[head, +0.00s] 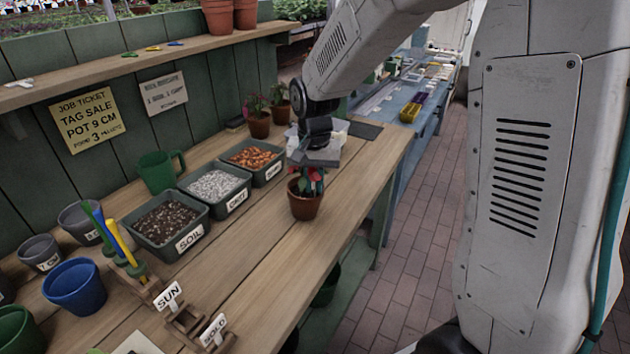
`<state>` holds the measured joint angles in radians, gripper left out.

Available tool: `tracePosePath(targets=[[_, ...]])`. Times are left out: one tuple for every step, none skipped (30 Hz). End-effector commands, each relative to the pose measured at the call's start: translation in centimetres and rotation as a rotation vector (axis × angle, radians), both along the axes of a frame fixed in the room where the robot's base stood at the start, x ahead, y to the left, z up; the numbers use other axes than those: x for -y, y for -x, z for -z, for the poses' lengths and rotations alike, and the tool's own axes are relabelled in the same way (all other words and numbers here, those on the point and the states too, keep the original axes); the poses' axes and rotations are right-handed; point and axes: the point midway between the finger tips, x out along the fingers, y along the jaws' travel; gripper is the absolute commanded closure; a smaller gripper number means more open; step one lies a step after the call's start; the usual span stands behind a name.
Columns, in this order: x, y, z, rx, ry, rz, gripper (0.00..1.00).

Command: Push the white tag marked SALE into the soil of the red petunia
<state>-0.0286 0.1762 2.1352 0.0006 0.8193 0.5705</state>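A small terracotta pot (305,203) stands upright near the right edge of the wooden bench. Its plant has green leaves and red blooms (316,175), partly covered by my gripper. My gripper (312,166) is right over this plant, pointing down. Its fingertips are hidden among the plant and the grey gripper body, so I cannot tell whether it holds anything. I cannot make out a tag marked SALE. A wooden rack (185,322) at the bottom holds a white tag marked SUN (168,296) and one that seems to read SOLD (213,330).
Dark trays of soil (165,222), grit (214,187) and orange-brown chips (252,158) line the bench left of the plant. Two potted plants (258,124) stand behind. Green-and-yellow-handled tools (122,240) and a blue pot (75,287) are at left.

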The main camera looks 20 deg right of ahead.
Motion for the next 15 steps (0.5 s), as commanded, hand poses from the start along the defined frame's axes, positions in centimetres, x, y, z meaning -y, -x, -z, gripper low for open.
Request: tracePosePath(targets=[[0.0,0.4,0.9,-0.017,0.000,0.000,0.77],[0.0,0.4,0.9,-0.017,0.000,0.000,0.71],[0.0,0.4,0.9,-0.016,0.000,0.000,0.71],[0.0,0.4,0.9,-0.016,0.000,0.000,0.71],[0.0,0.4,0.9,-0.016,0.000,0.000,0.71],[0.0,0.4,0.9,-0.016,0.000,0.000,0.71],[0.0,0.4,0.9,-0.017,0.000,0.000,0.71],[0.0,0.4,0.9,-0.017,0.000,0.000,0.71],[0.0,0.4,0.8,-0.016,0.000,0.000,0.71],[0.0,0.4,0.7,-0.016,0.000,0.000,0.71],[0.0,0.4,0.6,-0.015,0.000,0.000,0.71],[0.0,0.4,0.2,-0.014,0.001,0.000,0.71],[0.0,0.3,-0.2,-0.013,0.000,0.000,0.71],[0.0,0.3,-0.6,-0.012,0.000,0.000,0.71],[0.0,0.3,-1.3,-0.011,0.000,0.000,0.71]])
